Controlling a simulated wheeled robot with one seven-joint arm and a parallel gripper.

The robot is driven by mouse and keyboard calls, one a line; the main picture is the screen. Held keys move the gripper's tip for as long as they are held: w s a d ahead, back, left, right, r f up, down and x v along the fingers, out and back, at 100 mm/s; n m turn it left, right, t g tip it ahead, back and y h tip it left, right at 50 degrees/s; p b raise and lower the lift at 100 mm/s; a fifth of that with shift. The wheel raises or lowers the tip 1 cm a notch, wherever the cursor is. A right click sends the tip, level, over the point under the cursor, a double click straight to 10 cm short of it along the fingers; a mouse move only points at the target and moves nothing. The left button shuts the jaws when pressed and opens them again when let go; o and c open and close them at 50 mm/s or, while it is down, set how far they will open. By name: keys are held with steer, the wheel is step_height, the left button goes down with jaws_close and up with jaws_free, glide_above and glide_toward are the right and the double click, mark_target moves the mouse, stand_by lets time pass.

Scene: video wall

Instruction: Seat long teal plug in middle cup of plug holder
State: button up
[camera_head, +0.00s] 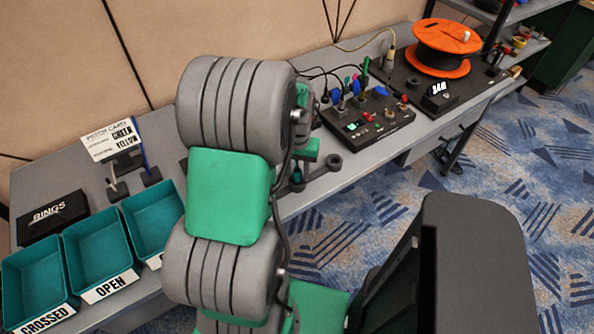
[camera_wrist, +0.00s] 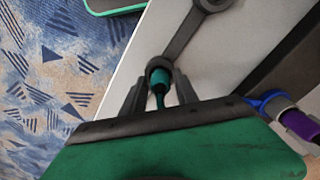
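The plug holder is a dark bar with round cups (camera_head: 333,160); it also shows in the wrist view (camera_wrist: 184,40). The teal plug (camera_wrist: 160,77) stands in one of its cups, with its thin end toward my gripper. A bit of teal at that cup shows in the head view (camera_head: 297,174). My gripper (camera_wrist: 160,92) is over this plug, one finger on each side, with gaps visible between fingers and plug. Another cup at the far end of the bar looks empty. The rest of the holder is hidden by my gripper and arm, so I cannot tell which cup is the middle one.
A blue and purple piece (camera_wrist: 298,124) lies close to my gripper's right side. A black panel (camera_head: 368,122) with plugs and knobs stands right of the holder. Teal trays (camera_head: 93,243) and a black RINGS box (camera_head: 50,216) are at left. The bench's front edge is close to the holder.

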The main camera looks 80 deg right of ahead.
steer(key=shift+o, duration=1.3)
steer(key=shift+r, duration=0.1)
step_height(320, 180, up, 8)
steer(key=shift+f, duration=0.15)
